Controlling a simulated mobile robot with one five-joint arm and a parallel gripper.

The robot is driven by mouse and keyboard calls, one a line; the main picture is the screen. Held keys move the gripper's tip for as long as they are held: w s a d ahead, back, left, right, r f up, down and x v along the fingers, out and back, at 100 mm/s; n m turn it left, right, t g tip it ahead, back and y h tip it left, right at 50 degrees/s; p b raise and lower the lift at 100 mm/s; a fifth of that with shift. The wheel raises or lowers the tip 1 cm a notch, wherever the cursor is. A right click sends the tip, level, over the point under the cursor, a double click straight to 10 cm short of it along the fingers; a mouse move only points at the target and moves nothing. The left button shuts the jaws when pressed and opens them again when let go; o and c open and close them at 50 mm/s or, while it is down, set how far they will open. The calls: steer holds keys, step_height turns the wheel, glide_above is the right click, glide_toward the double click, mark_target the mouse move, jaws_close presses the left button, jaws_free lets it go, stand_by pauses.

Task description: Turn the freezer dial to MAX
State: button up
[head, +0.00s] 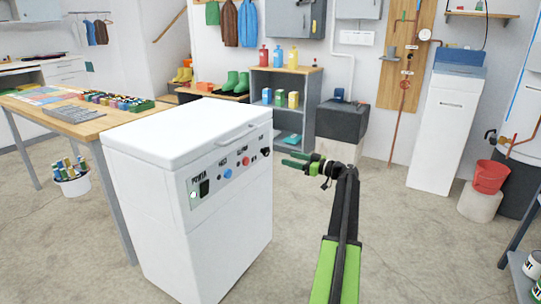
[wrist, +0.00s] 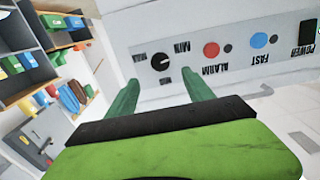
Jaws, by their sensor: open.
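The white chest freezer (head: 190,190) stands left of centre in the head view, lid closed. Its black dial (head: 265,152) is at the right end of the control panel. In the wrist view the dial (wrist: 162,62) is a round black knob, between an upside-down MIN label on its right and a smaller, blurred label on its left. A pale mark shows on the knob, but its exact setting is hard to read. My gripper (head: 287,159) is open and empty, just right of the panel. In the wrist view its green fingers (wrist: 163,86) are spread, apart from the dial.
The panel also has a red ALARM part (wrist: 211,50), a blue FAST button (wrist: 259,41) and a dark POWER switch (head: 204,187). A wooden table (head: 95,125) stands left of the freezer. A grey shelf (head: 285,80) is behind.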

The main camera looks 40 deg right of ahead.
mark_target(268, 153)
steer(key=x, duration=1.1)
jaws_close()
